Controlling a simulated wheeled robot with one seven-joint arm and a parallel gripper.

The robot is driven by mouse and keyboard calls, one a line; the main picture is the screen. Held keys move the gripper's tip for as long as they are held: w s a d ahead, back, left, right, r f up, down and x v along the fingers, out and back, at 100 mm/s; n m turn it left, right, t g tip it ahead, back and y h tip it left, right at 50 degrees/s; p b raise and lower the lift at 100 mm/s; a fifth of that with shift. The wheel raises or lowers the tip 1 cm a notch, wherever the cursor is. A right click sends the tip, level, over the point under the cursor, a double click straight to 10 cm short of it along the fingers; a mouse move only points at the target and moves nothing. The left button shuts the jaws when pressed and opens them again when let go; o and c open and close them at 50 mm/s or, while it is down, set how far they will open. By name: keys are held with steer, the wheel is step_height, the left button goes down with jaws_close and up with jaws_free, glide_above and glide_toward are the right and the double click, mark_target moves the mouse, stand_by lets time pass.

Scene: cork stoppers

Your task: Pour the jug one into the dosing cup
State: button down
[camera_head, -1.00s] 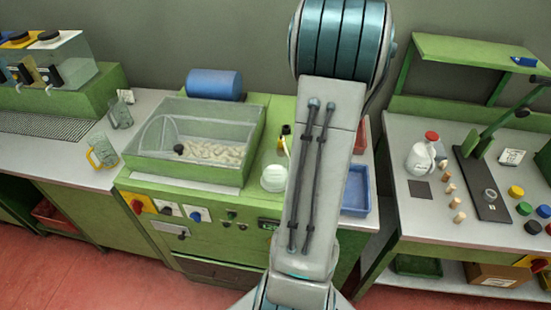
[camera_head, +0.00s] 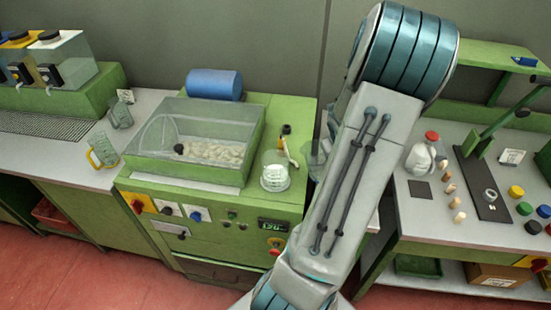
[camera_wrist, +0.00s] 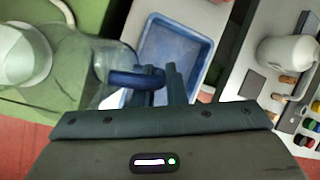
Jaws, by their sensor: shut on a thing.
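My gripper (camera_wrist: 168,86) is shut on the blue handle (camera_wrist: 132,79) of a clear jug, at the middle of the wrist view. The clear jug body (camera_wrist: 93,72) extends left from the handle; its contents cannot be made out. In the head view part of the clear jug (camera_head: 316,160) shows left of my arm, which hides the gripper. The clear dosing cup (camera_head: 275,178) stands on the green machine top, left of the jug. It also shows at the left of the wrist view (camera_wrist: 24,58), where the jug is close beside it.
A clear-lidded bin of corks (camera_head: 215,153) and a blue cylinder (camera_head: 214,84) are on the machine. A yellow-handled jug (camera_head: 103,151) and a grey jug (camera_head: 120,113) stand left.

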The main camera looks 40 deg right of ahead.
steer(key=shift+d, duration=0.1)
steer(key=shift+s+f+y, duration=0.2)
steer(key=shift+f+y, duration=0.1)
steer(key=shift+f, duration=0.1)
steer(key=shift+s+d, duration=0.1)
steer(key=shift+d, duration=0.15)
steer(key=shift+s+d+f+m+t+y, duration=0.2)
steer(key=shift+f+t+y, duration=0.1)
steer(key=shift+f+y, duration=0.15)
steer(key=shift+s+d+f+m+t+y, duration=0.15)
steer(key=shift+f+t+y, duration=0.15)
steer(key=shift+f+y, duration=0.15)
steer(key=shift+d, duration=0.15)
